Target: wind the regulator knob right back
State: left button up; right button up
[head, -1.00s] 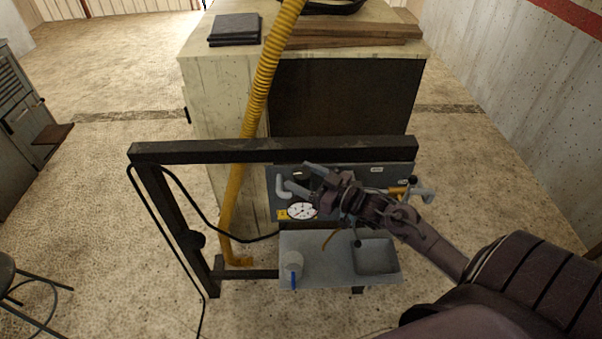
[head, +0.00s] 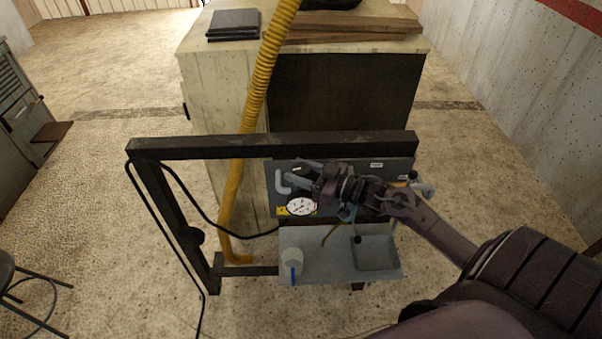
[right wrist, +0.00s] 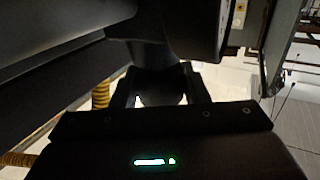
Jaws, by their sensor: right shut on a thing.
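The grey panel (head: 375,172) hangs under the dark rail and carries a white round gauge (head: 301,206). My right gripper (head: 299,173) is in front of the panel's left part, just above the gauge. In the right wrist view its two fingers (right wrist: 160,96) sit on either side of a dark rounded thing, which I take to be the regulator knob (right wrist: 160,86). The gripper is shut on it. In the head view the knob is hidden by the gripper, and its marks and turn cannot be read. My left gripper is not in view.
A grey tray (head: 325,268) below the panel holds a white cup with a blue handle (head: 292,262). A dark frame rail (head: 270,146) runs above the panel. A yellow hose (head: 257,100) and a black cable (head: 190,200) hang at the left. A valve (head: 424,188) sticks out right.

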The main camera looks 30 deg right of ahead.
jog(key=shift+f+n+g+y+b, duration=0.2)
jog(key=shift+n+g+y+b, duration=0.15)
jog(key=shift+n+y, duration=0.15)
jog(key=shift+r+n+g+y, duration=0.2)
jog(key=shift+n+g+y, duration=0.15)
jog(key=shift+y, duration=0.15)
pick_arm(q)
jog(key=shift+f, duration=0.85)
pick_arm(e)
jog(key=o, duration=1)
jog(key=shift+c, duration=0.2)
jog(key=shift+s+d+f+b, duration=0.1)
jog(key=shift+s+d+b, duration=0.2)
jog(key=shift+s+d, duration=0.15)
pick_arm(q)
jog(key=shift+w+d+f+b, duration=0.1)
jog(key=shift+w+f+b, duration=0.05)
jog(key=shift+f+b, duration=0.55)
pick_arm(e)
jog(key=v, duration=0.6)
jog(key=shift+s+d, duration=0.15)
jog(key=shift+s, duration=0.15)
